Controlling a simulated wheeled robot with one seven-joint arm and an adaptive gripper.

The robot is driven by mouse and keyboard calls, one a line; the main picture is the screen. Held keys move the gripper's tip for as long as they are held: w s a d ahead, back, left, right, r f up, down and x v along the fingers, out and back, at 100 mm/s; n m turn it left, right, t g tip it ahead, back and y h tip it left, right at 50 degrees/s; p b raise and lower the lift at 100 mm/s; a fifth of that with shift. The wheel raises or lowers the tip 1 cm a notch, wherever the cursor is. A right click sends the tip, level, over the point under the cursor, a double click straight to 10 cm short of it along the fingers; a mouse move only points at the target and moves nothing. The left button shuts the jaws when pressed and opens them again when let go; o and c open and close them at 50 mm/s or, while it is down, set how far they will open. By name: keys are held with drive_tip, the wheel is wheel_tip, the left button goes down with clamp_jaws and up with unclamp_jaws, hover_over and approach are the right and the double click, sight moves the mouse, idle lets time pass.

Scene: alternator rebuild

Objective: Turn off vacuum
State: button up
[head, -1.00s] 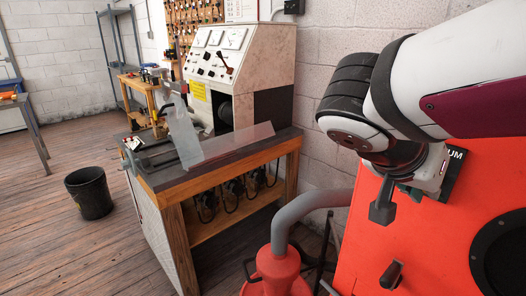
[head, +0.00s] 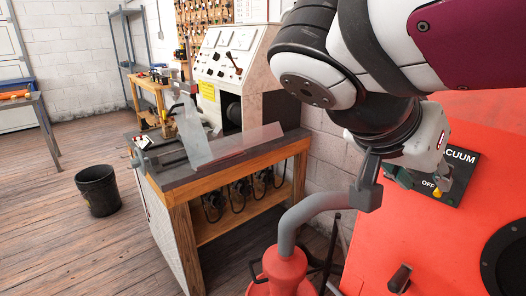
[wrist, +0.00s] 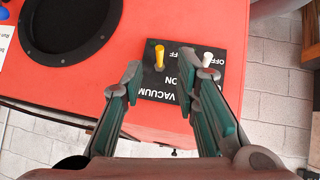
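The black vacuum switch panel (wrist: 190,72) sits on the red machine top and reads upside down in the wrist view, with VACUUM, ON and OFF lettering. It carries a yellow lever (wrist: 160,56) and a white lever (wrist: 208,60); I cannot tell which position either is set to. My gripper (wrist: 171,73) is open, with its fingertips spread over the panel. The yellow lever shows between the fingertips, and the right fingertip overlaps the base of the white lever in the picture. In the head view the panel (head: 459,172) is right of the gripper, partly hidden by my wrist.
The red machine (head: 420,245) has a black round opening (head: 508,262) and a dark knob (head: 400,278). A grey hose (head: 310,212) runs to a red canister (head: 282,268) beside it. A workbench (head: 225,170) with a control console (head: 232,75) stands left. A black bin (head: 98,190) is on the floor.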

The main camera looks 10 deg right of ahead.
drive_tip(key=shift+v, duration=2.2)
drive_tip(key=s+a+f+n+y+p, duration=0.2)
drive_tip(key=s+f+n+y, duration=0.4)
drive_tip(key=f+n+y, duration=0.3)
drive_tip(key=shift+s+f+n+t+p, duration=0.35)
drive_tip(key=shift+f+n+p, duration=0.4)
drive_tip(key=shift+n, duration=0.45)
